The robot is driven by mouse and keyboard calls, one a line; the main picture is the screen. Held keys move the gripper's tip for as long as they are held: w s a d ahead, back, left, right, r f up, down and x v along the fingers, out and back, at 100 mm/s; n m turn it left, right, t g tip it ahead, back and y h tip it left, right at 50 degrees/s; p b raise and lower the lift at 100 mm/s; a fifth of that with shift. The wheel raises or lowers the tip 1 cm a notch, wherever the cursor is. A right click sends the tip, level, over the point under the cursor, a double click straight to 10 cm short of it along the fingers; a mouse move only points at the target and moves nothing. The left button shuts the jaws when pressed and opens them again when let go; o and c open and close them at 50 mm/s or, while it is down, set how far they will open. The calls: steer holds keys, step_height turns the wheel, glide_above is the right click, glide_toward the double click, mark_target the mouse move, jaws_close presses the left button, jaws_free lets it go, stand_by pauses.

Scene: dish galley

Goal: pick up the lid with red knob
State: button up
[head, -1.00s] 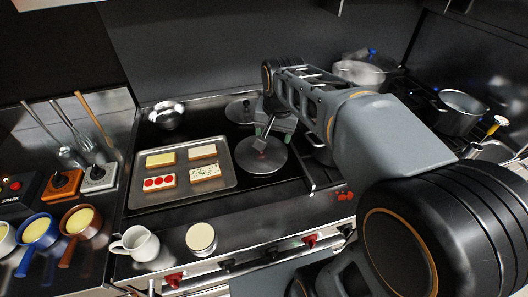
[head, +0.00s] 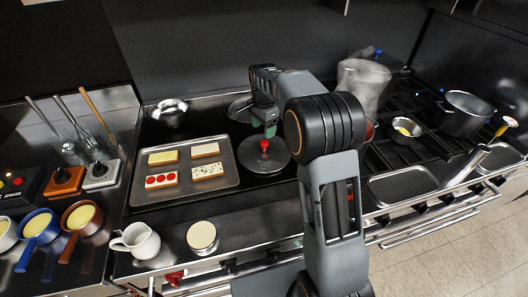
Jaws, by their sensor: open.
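The lid with red knob (head: 252,161) lies flat on the dark cooktop, just right of the baking tray. It is a grey disc, and its red knob stands up at the middle. My gripper (head: 265,131) is directly above and a little behind the knob, pointing down, with its green-tipped fingers close to it. The jaws are open and hold nothing that I can see. My arm hides the area right of the lid.
A tray (head: 136,190) with several decorated slices lies left of the lid. A white jug (head: 138,241) and a cream-topped round container (head: 202,237) stand at the front edge. A metal bowl (head: 172,112) is behind the tray. Pots stand at the right.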

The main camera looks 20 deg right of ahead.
mark_target(264, 142)
steer(key=shift+s+d+f+p, duration=0.1)
steer(key=shift+f+p, duration=0.25)
steer(key=shift+f, duration=1.55)
steer(key=shift+d+f+p, duration=0.1)
steer(key=shift+f+p, duration=0.2)
steer(key=shift+f, duration=1.6)
steer(key=shift+c, duration=0.3)
steer(key=c, duration=1.1)
steer(key=shift+r, duration=0.1)
